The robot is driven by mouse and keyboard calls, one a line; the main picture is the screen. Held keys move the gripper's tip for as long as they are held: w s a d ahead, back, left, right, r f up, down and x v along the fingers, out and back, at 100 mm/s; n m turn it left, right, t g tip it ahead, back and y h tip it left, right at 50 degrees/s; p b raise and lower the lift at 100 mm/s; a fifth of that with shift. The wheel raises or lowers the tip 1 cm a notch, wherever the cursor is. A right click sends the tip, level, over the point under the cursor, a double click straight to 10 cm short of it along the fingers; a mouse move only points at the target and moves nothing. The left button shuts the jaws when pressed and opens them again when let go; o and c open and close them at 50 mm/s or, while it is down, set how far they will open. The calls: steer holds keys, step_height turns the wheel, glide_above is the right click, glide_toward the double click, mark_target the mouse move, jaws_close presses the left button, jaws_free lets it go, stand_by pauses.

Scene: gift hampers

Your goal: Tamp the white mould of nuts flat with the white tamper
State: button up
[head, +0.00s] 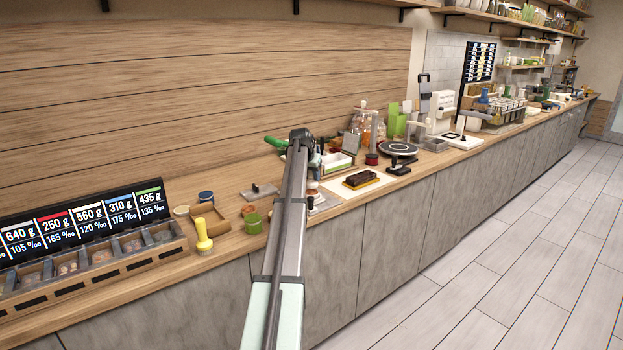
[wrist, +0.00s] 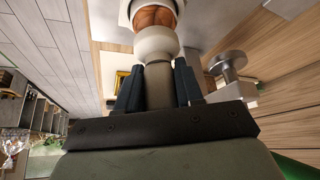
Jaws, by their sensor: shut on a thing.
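In the wrist view my gripper (wrist: 158,88) is shut on the white tamper (wrist: 157,44), its dark fingers on either side of the greyish handle. The tamper's broad white end points away from my gripper. Just beyond it is the white mould (wrist: 124,14), cut off by the top edge of the picture, with brown nuts (wrist: 155,15) in it. The white end overlaps the near side of the nuts; I cannot tell whether it touches them. In the head view my arm hides the mould, the tamper and most of my gripper (head: 302,140).
A grey metal tamper-like piece (wrist: 228,64) stands right of the held tamper in the wrist view. In the head view, a dark slab on a board (head: 378,175) lies right of my arm.

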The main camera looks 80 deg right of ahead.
stand_by(0.4)
steer(key=shift+f, duration=0.55)
steer(key=shift+f, duration=0.9)
stand_by(0.8)
steer(key=shift+r, duration=0.1)
steer(key=shift+r, duration=1.45)
steer(key=shift+f, duration=0.2)
steer(key=shift+f, duration=0.45)
steer(key=shift+f, duration=0.7)
stand_by(0.8)
steer(key=shift+r, duration=1.35)
